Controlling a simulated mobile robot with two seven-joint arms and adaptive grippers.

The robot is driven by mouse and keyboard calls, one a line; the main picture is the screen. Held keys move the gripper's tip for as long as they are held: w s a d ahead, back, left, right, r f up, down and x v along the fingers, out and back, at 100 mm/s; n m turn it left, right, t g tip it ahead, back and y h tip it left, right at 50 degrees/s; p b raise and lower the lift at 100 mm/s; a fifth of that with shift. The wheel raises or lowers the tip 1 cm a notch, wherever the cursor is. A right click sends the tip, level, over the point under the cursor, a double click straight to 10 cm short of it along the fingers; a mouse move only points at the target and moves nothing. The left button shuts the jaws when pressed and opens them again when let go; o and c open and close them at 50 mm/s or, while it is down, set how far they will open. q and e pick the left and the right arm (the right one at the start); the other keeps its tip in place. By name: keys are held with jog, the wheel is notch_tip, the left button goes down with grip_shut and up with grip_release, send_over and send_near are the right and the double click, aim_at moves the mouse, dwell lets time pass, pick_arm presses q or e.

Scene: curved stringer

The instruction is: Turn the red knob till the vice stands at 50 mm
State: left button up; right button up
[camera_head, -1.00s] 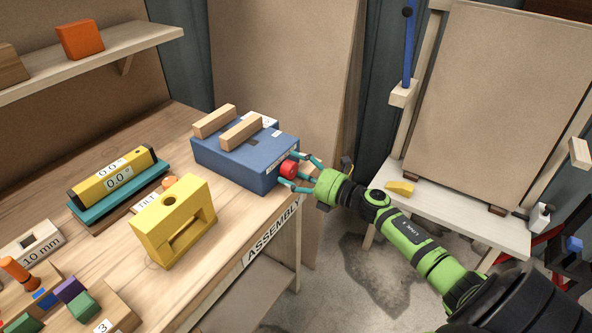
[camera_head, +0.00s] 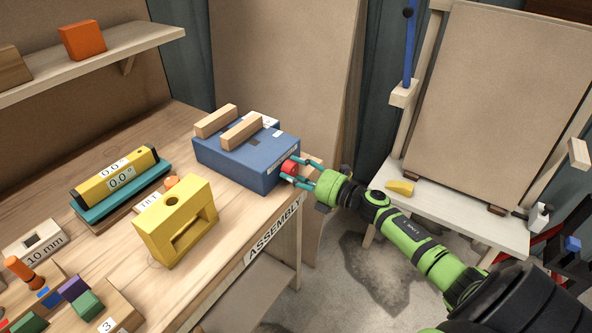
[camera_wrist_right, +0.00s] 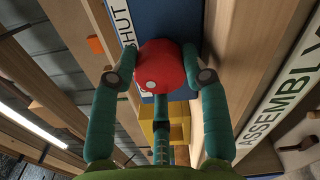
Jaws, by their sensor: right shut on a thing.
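The blue vice (camera_head: 240,161) sits at the far right corner of the bench, with two pale wooden jaws (camera_head: 243,132) on top and a gap between them. The red knob (camera_head: 289,168) is on its right side. My right gripper (camera_head: 293,170) is shut on the knob, and its wrist has turned. A white label on the vice top is too small to read. My left gripper is not in view.
A yellow block with a hole (camera_head: 174,222) stands in front of the vice. A yellow level (camera_head: 115,174) lies on a teal base to the left. Several small blocks fill the lower left. The bench edge marked ASSEMBLY (camera_head: 273,233) is below my arm.

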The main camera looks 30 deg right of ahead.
jog(key=m, duration=0.1)
jog(key=m+p, duration=0.1)
jog(key=m, duration=0.2)
jog(key=shift+w+d+r+m, duration=0.15)
jog(key=shift+d+r+m, duration=0.15)
jog(key=shift+r+m, duration=0.1)
jog(key=m+p, duration=0.2)
jog(key=m, duration=0.2)
jog(key=shift+m, duration=0.3)
jog(key=m+p, duration=0.1)
jog(key=m, duration=0.3)
jog(key=shift+f, duration=0.2)
jog(key=shift+f+m, duration=0.15)
jog(key=shift+m, duration=1.55)
jog(key=shift+a+p, duration=0.1)
jog(key=shift+p, duration=0.2)
jog(key=shift+f, duration=0.15)
jog(key=o, duration=1.2)
jog(key=shift+c, duration=0.2)
jog(key=shift+f, duration=0.1)
